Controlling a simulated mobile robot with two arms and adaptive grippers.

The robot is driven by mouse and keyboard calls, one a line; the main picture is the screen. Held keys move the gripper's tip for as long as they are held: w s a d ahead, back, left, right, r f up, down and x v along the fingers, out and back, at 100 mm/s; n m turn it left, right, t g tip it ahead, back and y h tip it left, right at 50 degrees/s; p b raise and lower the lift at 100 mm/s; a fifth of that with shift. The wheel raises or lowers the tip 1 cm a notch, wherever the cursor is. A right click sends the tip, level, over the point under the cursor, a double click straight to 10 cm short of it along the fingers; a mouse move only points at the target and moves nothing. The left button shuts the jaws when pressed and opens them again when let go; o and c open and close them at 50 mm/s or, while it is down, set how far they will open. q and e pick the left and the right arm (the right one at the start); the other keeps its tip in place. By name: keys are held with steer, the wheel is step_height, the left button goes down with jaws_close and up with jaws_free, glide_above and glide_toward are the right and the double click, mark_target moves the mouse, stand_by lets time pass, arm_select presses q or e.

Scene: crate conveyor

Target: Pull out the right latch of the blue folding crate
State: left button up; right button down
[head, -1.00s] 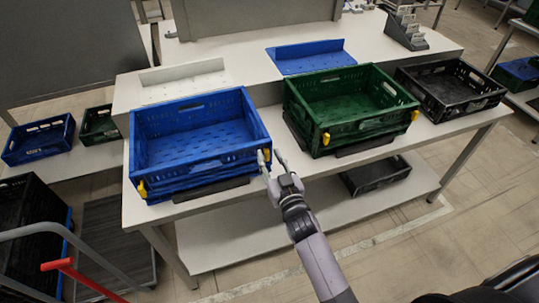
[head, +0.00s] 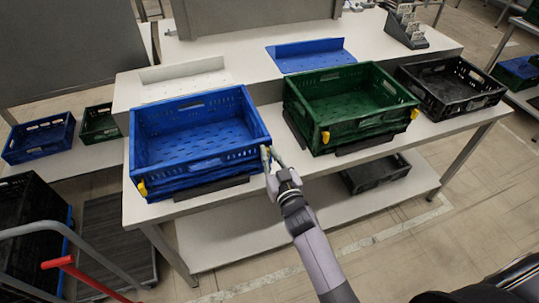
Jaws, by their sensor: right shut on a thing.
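The blue folding crate (head: 195,172) stands open and upright on the white table, at the left of its front part. Its left latch (head: 142,188) is yellow and sits at the crate's front left corner. Its right latch (head: 266,148) is at the front right corner and is mostly hidden behind my fingers; only a bit of yellow shows. My right gripper (head: 270,156) reaches up from below to that corner and is shut on the right latch. Whether the latch is pulled out at all cannot be told. My left gripper is out of view.
A green crate (head: 375,127) with yellow latches stands right of the blue one, with a black crate (head: 470,106) beyond it. Two panels, white and blue (head: 310,57), lie behind. A cart with a red handle (head: 58,262) is at the lower left.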

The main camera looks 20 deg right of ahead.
stand_by(0.5)
steer(key=shift+s+p, duration=0.4)
steer(key=shift+s, duration=0.4)
steer(key=c, duration=1.6)
jaws_free()
steer(key=shift+c, duration=0.2)
steer(key=s, duration=1.2)
steer(key=shift+d, duration=0.3)
steer(key=shift+f, duration=0.1)
